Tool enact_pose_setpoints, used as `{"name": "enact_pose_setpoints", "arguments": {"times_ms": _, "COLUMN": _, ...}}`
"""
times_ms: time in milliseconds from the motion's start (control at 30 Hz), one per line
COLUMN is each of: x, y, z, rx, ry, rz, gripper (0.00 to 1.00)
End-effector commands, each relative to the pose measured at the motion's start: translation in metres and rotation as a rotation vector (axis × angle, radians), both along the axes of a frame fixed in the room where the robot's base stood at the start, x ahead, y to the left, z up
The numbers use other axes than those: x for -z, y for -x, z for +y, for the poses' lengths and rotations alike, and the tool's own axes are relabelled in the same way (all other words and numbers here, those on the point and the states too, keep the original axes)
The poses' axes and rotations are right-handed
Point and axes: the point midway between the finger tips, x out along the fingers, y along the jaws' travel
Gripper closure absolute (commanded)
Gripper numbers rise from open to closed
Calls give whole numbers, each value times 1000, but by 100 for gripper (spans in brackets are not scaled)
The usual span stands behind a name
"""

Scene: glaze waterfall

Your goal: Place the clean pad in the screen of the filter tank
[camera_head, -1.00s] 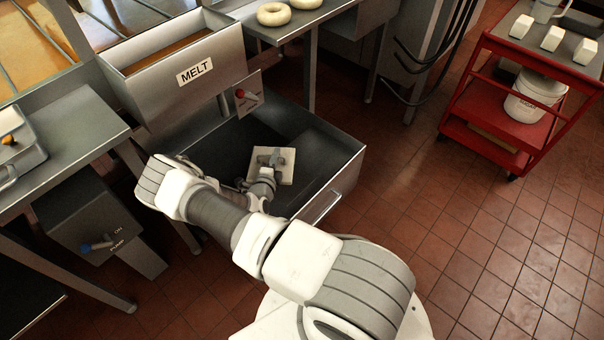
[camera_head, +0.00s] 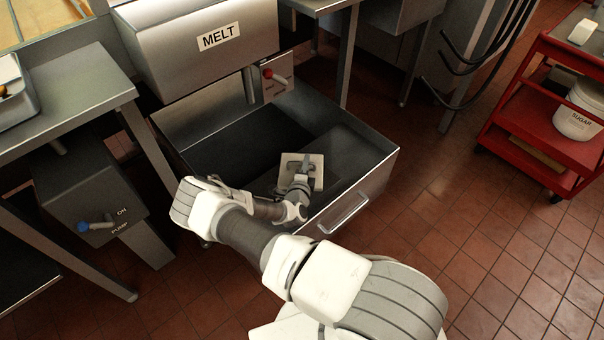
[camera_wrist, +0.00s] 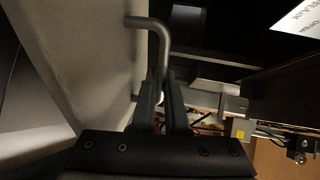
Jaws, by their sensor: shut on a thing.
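The clean pad (camera_head: 317,178) is a cream square plate with a bent metal handle. My gripper (camera_head: 303,171) is shut on that handle (camera_wrist: 153,32), and the pad's pale face (camera_wrist: 85,55) fills the left of the wrist view. The pad is over or inside the open steel filter tank (camera_head: 372,188), toward its right side. I cannot tell whether it touches anything there. The screen is not clearly visible; the tank's interior is dark and partly hidden by my arm.
A steel box marked MELT (camera_head: 200,45) stands behind the tank, with a red-handled lever (camera_head: 270,74) beneath it. A pump box (camera_head: 92,215) with a blue-handled lever is at left. A red cart (camera_head: 530,125) stands at right. The tiled floor between is clear.

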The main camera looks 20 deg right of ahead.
Motion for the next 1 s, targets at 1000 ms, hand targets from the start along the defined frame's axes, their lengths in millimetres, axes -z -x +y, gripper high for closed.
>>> {"name": "enact_pose_setpoints", "arguments": {"times_ms": 1000, "x": 64, "y": -33, "z": 6, "rx": 1, "ry": 1, "rz": -1, "gripper": 100}}
